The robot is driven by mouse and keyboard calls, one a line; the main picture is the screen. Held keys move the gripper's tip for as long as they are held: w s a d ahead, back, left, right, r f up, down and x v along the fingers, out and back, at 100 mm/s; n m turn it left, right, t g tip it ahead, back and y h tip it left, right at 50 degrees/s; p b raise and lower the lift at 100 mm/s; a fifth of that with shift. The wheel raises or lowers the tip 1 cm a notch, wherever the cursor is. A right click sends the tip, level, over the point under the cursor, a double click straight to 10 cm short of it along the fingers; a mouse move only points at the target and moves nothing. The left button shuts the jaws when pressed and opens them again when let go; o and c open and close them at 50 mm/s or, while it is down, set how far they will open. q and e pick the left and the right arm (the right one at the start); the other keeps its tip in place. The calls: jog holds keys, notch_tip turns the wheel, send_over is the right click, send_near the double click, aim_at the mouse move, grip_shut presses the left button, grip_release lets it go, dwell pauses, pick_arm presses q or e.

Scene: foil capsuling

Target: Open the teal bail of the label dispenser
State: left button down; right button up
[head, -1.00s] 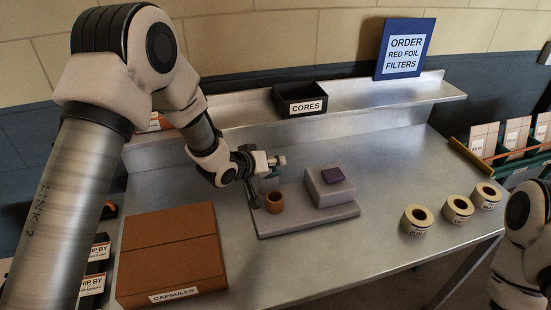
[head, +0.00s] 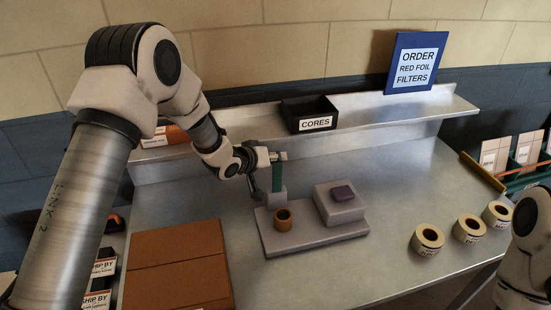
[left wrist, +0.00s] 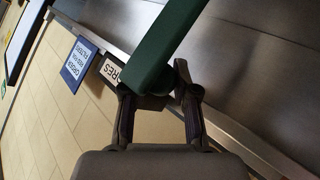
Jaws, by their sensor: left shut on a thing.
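The label dispenser (head: 315,233) is a grey base on the metal bench, with a raised grey block that has a purple pad on top. A brown-orange ring (head: 284,219) sits at its left part. The teal bail (head: 277,175) stands upright at the dispenser's back left. It shows in the left wrist view as a long dark green bar (left wrist: 165,45). My left gripper (head: 272,157) is shut on the bail near its upper end; its fingers (left wrist: 158,92) lie on either side of the bar. My right gripper is out of view; only part of that arm shows at the right edge.
A brown box (head: 175,270) stands at the front left. Three label rolls (head: 468,229) lie at the right. A black CORES bin (head: 309,114) and a blue sign (head: 414,62) are on the back shelf (head: 375,120). The bench front is clear.

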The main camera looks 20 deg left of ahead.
pick_arm(q)
jog(key=shift+f, duration=0.35)
jog(key=c, duration=0.9)
grip_release()
jog(key=shift+a, duration=0.15)
jog(key=shift+w+a, duration=0.1)
jog(key=shift+w, duration=0.05)
jog(key=shift+r, duration=0.1)
jog(key=v, duration=1.1)
jog(key=shift+s+r, duration=0.15)
jog(key=shift+s, duration=0.25)
